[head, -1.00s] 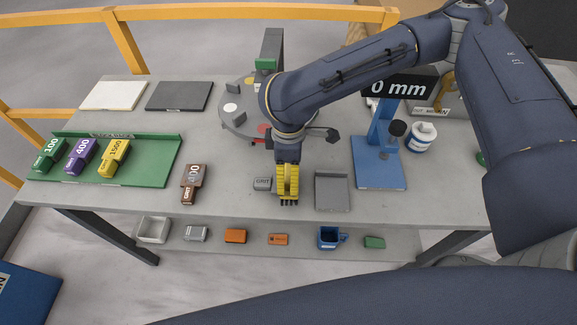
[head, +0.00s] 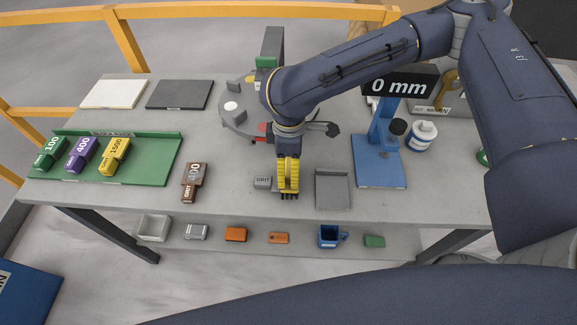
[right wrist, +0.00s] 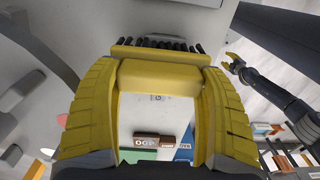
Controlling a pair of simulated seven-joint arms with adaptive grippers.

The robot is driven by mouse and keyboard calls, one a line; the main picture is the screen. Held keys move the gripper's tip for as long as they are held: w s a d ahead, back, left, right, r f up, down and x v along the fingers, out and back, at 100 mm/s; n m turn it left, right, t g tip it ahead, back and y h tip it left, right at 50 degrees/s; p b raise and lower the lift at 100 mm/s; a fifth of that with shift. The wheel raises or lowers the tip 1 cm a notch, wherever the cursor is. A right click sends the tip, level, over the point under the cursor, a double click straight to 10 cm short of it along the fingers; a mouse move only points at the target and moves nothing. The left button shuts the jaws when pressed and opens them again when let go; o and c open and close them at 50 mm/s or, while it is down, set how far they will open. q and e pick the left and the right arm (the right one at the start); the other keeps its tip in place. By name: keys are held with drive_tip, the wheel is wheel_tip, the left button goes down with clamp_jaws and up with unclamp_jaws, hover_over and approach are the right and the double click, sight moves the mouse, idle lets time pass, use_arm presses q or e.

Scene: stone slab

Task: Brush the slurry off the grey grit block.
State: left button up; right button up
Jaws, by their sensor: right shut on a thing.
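The grey grit block (head: 262,183), marked GRIT, lies on the stone slab near its front edge; its right end is partly covered by my right gripper. My right gripper (head: 288,176) is shut on a yellow brush, which shows in the right wrist view (right wrist: 158,78) as a yellow bar with black bristles between the yellow fingers. In the head view the bristles point down just right of the grey block. I cannot tell whether they touch it. Slurry cannot be made out. My left gripper (right wrist: 233,64) shows small and open in the right wrist view, well away from the slab.
A green rack (head: 150,165) holds three grit blocks. A grey tray (head: 332,190) lies close on the right, before a blue stand (head: 380,170) reading 0 mm. A round plate (head: 238,117) is behind.

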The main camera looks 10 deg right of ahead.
drive_tip(key=shift+w+d, duration=0.15)
drive_tip(key=shift+w, duration=0.3)
drive_tip(key=shift+r, duration=0.2)
drive_tip(key=shift+r, duration=0.6)
drive_tip(key=s+d+r, duration=0.2)
drive_tip(key=d+r, duration=0.5)
drive_tip(key=d, duration=0.1)
drive_tip(key=shift+s+d, duration=0.3)
drive_tip(key=shift+s, duration=0.05)
idle(0.4)
idle(0.5)
